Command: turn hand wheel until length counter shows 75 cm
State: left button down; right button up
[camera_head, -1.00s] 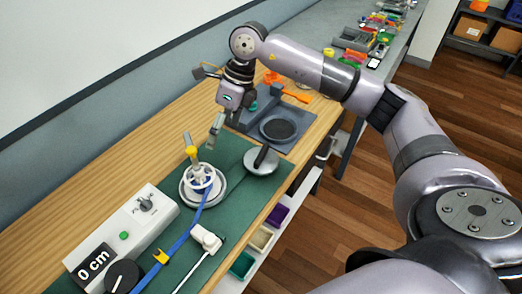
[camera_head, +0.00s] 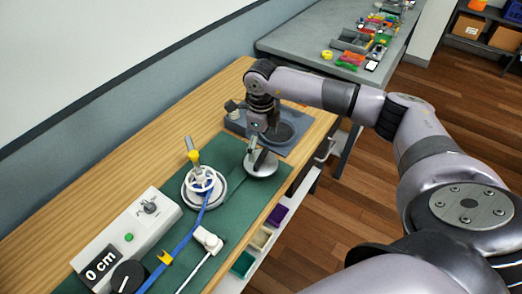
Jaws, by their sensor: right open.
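The length counter (camera_head: 101,264) on a white box reads "0 cm". A black dial (camera_head: 128,276) with a white mark is beside it. A blue-and-white spoked wheel (camera_head: 203,181) with a yellow-topped post stands on a round base; a blue strap (camera_head: 184,238) runs from it toward the counter. A grey disc (camera_head: 264,168) with a dark bar lies right of the wheel. I cannot tell for sure which part is the hand wheel. My right gripper (camera_head: 253,151) is open, pointing down over the grey disc; contact is unclear. My left gripper is out of view.
A dark grey tray (camera_head: 300,146) with a round black plate lies just behind my right gripper. A green button (camera_head: 129,238) and a switch sit on the white box. A white rod tool (camera_head: 208,239) lies on the green mat (camera_head: 227,145). Coloured bins are below the front edge.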

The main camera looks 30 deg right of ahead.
aim_at(261, 156)
jog(key=shift+f+p, duration=0.45)
jog(key=shift+f, duration=2.2)
jog(key=shift+c, duration=0.4)
jog(key=c, duration=1.1)
